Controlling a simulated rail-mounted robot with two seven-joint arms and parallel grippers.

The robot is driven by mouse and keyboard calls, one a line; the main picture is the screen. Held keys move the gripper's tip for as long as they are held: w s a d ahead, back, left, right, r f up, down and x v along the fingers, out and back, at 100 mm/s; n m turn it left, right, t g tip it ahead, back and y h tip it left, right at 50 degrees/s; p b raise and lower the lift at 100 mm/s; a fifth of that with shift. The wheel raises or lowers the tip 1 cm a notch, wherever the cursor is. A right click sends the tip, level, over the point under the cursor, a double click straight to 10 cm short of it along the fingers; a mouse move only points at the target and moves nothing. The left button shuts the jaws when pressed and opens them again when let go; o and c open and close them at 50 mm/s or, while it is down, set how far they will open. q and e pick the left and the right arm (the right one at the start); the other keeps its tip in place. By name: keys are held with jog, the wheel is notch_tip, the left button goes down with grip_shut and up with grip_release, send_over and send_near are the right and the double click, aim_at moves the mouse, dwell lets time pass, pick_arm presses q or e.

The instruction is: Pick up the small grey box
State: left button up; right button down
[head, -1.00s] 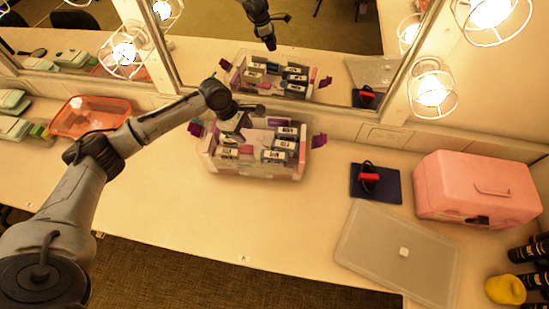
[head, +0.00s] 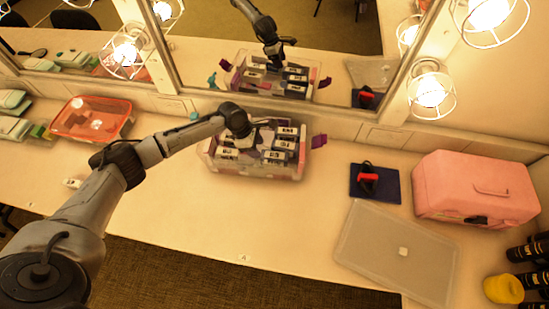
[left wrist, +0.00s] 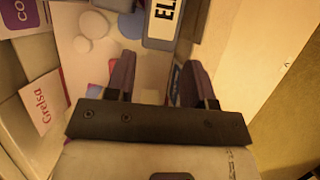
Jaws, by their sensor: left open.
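Several small boxes with black-on-white labels stand in a clear crate (head: 255,177) below the mirror. I cannot tell for sure which one the task means. In the left wrist view, a greyish box (left wrist: 160,40) with a label starting "EL" lies just ahead of the fingers, partly cut off by the top edge. My left gripper (head: 256,133) is over the crate, coming down at its left-middle part. In the left wrist view its two fingers (left wrist: 156,82) are apart, with nothing clearly held between them. My right gripper is not in view.
Right of the crate are a dark blue pad with a red-and-black item (head: 368,180), a pink case (head: 475,188) and a flat translucent lid (head: 385,250). An orange tray (head: 92,118) stands at the left. The front counter middle is bare. The mirror (head: 330,35) rises behind the crate.

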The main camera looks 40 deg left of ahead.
aim_at(262, 153)
pick_arm(q)
jog(key=shift+p+x, duration=0.3)
jog(key=shift+x, duration=2.25)
jog(key=shift+a, duration=0.1)
jog(key=shift+c, duration=0.2)
jog(key=c, duration=0.6)
jog(key=shift+r, duration=0.15)
